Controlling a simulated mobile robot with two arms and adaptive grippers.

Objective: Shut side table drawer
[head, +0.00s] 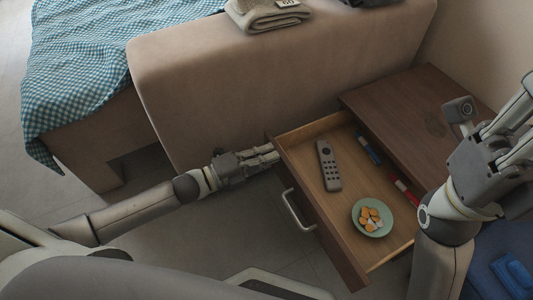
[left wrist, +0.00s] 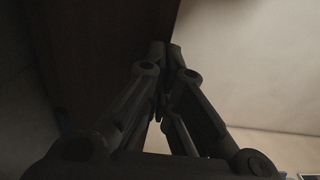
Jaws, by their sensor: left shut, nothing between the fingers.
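The wooden side table (head: 425,110) stands at the right, beside the beige sofa arm. Its drawer (head: 310,225) is pulled out, with a silver bar handle (head: 298,211) on its front panel. My left gripper (head: 275,153) is shut and empty, its fingertips at the far corner of the drawer front. I cannot tell whether they touch it. In the left wrist view its fingers (left wrist: 164,55) come together beside a dark surface. My right gripper (head: 522,130) is at the right edge, over the table's near side; its fingertips are partly cut off and their state is unclear.
The drawer holds a grey remote (head: 328,165), a green plate (head: 361,225) with orange and white pieces, a blue pen (head: 369,150) and a red pen (head: 403,190). The sofa arm (head: 270,85) rises behind my left gripper. Blue fabric (head: 490,265) lies at lower right.

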